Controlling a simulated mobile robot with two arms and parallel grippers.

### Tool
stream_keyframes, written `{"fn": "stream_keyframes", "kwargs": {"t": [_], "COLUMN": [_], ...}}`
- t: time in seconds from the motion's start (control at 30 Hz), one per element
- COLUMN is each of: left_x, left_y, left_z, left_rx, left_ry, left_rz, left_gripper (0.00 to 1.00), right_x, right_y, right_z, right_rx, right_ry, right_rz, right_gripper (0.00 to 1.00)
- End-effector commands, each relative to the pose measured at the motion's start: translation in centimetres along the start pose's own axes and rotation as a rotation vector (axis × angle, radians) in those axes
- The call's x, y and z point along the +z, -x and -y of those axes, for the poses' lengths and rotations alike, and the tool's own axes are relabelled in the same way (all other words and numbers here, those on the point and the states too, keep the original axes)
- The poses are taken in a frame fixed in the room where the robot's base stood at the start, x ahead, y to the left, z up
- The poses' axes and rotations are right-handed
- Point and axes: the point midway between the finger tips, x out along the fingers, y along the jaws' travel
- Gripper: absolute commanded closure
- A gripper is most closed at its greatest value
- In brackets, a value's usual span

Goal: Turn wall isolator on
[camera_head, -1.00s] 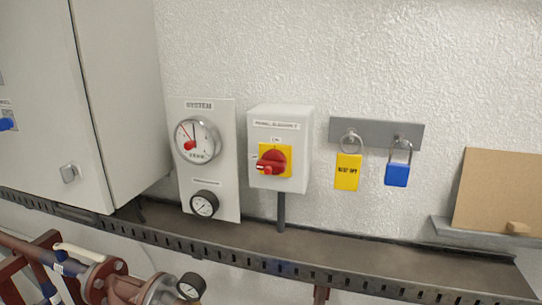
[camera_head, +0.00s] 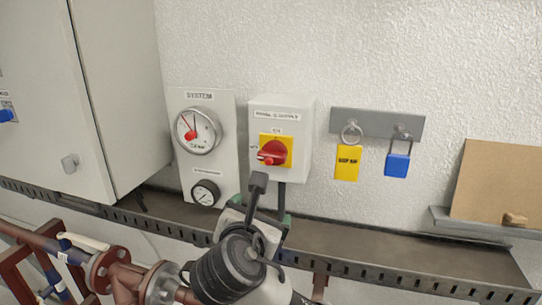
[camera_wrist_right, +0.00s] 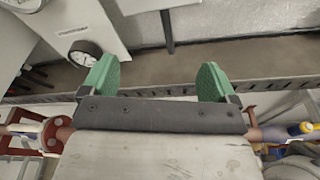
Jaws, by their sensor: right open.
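The wall isolator (camera_head: 299,163) is a white box on the wall. Its yellow plate (camera_head: 287,141) carries a red rotary handle (camera_head: 273,154) that lies roughly sideways, with small labels above and to the left too small to read surely. My right gripper (camera_head: 270,196) is below the isolator, apart from the handle, and open. In the right wrist view its two green-padded fingers (camera_wrist_right: 160,78) stand wide apart with nothing between them. That view shows the isolator's conduit (camera_wrist_right: 167,32) beyond the fingers, but not the handle. My left gripper is not in view.
A gauge panel (camera_head: 226,128) stands just left of the isolator. A grey bracket (camera_head: 372,122) with a yellow tag (camera_head: 346,163) and blue padlock (camera_head: 397,166) hangs to the right. A cable tray (camera_head: 400,245) runs below; red pipework (camera_head: 122,274) lies lower left.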

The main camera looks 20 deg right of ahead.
Motion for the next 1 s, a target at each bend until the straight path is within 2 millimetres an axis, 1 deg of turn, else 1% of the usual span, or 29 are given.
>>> {"fn": "stream_keyframes", "kwargs": {"t": [0.03,0.1,0.13,0.2,0.27,0.37,0.47,0.7,0.8,0.9,1.0], "left_x": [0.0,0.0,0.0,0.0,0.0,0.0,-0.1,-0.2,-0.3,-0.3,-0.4], "left_y": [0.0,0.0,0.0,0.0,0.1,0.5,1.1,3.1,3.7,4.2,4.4], "left_z": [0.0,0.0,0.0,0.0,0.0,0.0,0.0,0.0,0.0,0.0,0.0], "left_rx": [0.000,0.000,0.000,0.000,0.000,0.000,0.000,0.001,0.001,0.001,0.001], "left_ry": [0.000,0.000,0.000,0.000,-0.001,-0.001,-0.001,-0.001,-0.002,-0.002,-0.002], "left_rz": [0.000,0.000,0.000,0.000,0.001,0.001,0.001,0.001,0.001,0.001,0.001], "left_gripper": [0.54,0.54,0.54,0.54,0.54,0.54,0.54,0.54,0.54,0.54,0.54], "right_x": [2.0,4.0,4.6,5.6,6.1,6.5,6.9,8.1,8.3,8.5,8.6], "right_y": [0.5,1.0,1.2,1.6,1.6,1.1,-0.3,-4.8,-6.5,-7.7,-8.4], "right_z": [-1.1,-1.9,-2.2,-2.6,-2.8,-2.9,-2.8,-2.8,-2.7,-2.8,-2.7], "right_rx": [-0.001,-0.016,-0.022,-0.037,-0.045,-0.049,-0.051,-0.051,-0.050,-0.048,-0.046], "right_ry": [0.079,0.175,0.207,0.260,0.285,0.298,0.299,0.298,0.297,0.297,0.294], "right_rz": [0.072,0.144,0.168,0.205,0.222,0.229,0.227,0.225,0.224,0.224,0.224], "right_gripper": [0.11,0.11,0.11,0.11,0.11,0.11,0.11,0.11,0.11,0.11,0.11]}}
